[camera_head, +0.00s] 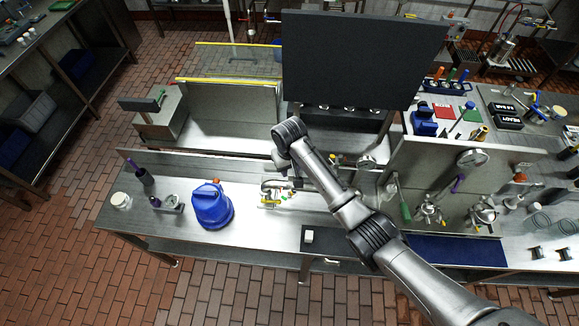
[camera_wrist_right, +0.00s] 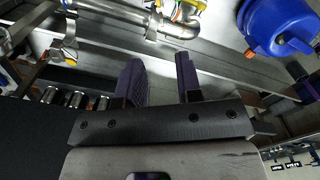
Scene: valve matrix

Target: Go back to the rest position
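My right arm reaches in from the lower right of the head view and bends above the middle of the workbench (camera_head: 150,222). My right gripper (camera_head: 283,168) is past the bend, small and partly hidden by its own wrist. In the right wrist view my right gripper (camera_wrist_right: 159,62) shows two dark purple fingers, apart, with nothing between them. A metal pipe fitting with yellow parts (camera_wrist_right: 172,22) lies beyond the fingertips, apart from them as far as I can tell. My left gripper is not in view.
A blue container (camera_head: 211,206) stands left of the pipe fitting (camera_head: 270,195). A large dark panel (camera_head: 362,55) stands behind my arm. An upright metal panel (camera_head: 450,170) and valves (camera_head: 430,208) are at right. Brick floor (camera_head: 70,265) is clear at front left.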

